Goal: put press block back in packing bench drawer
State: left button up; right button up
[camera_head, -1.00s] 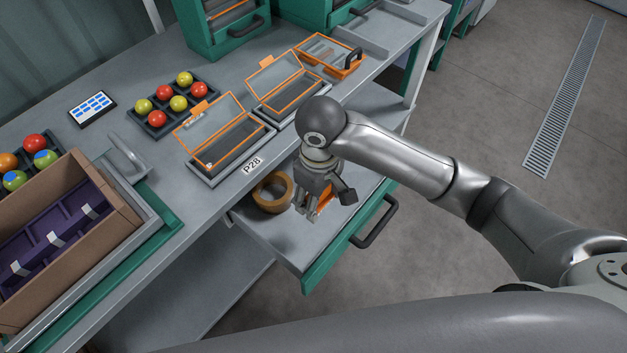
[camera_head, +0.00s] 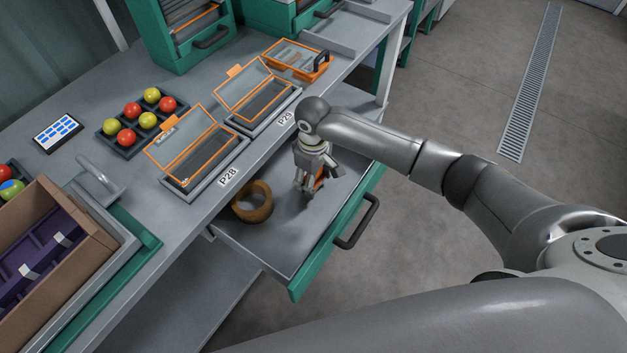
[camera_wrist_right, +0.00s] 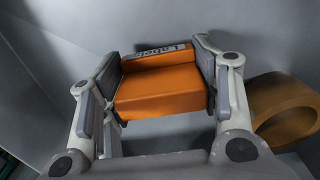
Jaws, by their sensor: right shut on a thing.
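In the head view, only a sliver of the block (camera_head: 319,179) shows behind the fingers. My right gripper (camera_head: 309,186) is shut on it, pointing down inside the open packing bench drawer (camera_head: 283,243). The block is low over or on the drawer floor; I cannot tell whether it touches. My left gripper is not in view.
A brown tape roll (camera_head: 265,209) lies in the drawer left of my gripper; it also shows in the right wrist view (camera_wrist_right: 284,112). The green drawer front has a dark handle (camera_head: 357,222). Orange-rimmed open boxes (camera_head: 190,150) stand on the bench above. The drawer's front area is clear.

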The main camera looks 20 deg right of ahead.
jog(key=shift+f, duration=0.75)
jog(key=o, duration=0.8)
jog(key=shift+f, duration=0.15)
jog(key=shift+o, duration=0.2)
notch_tip(320, 180, up, 12)
jog(key=shift+r+p, duration=0.2)
jog(key=shift+p, duration=0.1)
